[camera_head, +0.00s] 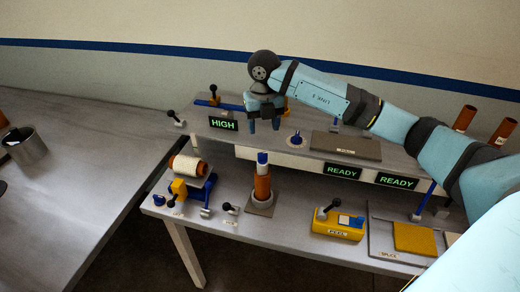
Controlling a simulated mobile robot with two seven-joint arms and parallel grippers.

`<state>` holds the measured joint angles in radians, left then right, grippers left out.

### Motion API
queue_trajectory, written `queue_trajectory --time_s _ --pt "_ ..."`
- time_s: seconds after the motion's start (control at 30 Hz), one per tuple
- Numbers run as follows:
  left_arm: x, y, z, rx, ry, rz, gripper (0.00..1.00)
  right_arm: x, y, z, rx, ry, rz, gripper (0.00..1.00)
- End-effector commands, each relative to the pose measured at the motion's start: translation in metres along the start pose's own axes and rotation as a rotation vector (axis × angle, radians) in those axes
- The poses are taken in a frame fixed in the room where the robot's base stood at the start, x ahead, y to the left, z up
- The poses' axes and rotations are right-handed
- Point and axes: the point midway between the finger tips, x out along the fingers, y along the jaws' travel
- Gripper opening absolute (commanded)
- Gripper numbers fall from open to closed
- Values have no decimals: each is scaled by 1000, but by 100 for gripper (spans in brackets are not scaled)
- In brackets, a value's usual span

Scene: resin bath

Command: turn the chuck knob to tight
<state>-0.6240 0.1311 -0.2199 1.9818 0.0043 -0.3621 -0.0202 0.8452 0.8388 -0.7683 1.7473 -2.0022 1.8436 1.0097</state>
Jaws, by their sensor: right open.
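My right gripper (264,122) hangs above the raised shelf of the bench, its two blue fingers pointing down, apart and empty. Just right of it a small round blue knob (297,138) stands on the shelf; I cannot tell whether this is the chuck knob. No tight marking is readable. The gripper hides part of the shelf behind it. My left gripper is not in view.
An orange cylinder with a white and blue top (262,185) stands on the lower bench. A yellow box (340,226) with a lever, a yellow pad (415,239) and a grey plate (345,146) lie to the right. Signs read HIGH (223,123) and READY (342,171). The left table is mostly clear.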

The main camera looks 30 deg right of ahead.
Motion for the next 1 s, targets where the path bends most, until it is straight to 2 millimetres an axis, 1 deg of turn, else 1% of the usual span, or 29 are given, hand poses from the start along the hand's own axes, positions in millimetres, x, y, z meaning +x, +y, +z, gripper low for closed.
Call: queue_trajectory --time_s 0.1,0.3,0.4,0.5,0.6,0.7,0.97,1.0 --pt "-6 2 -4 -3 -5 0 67 25 0 -1 0 7 -3 57" --pt "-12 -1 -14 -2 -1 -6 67 67 0 -1 0 5 -1 57" --pt "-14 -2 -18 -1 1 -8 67 85 0 -1 0 5 -1 57" --pt "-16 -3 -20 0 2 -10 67 97 0 0 1 2 -1 57" --pt "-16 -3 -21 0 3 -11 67 106 0 0 0 2 -1 57" --pt "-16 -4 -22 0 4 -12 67 110 0 0 -1 1 0 57" --pt "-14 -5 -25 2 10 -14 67 111 0 0 -1 0 0 57" --pt "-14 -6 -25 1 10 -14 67 111 0 0 -1 0 0 48"
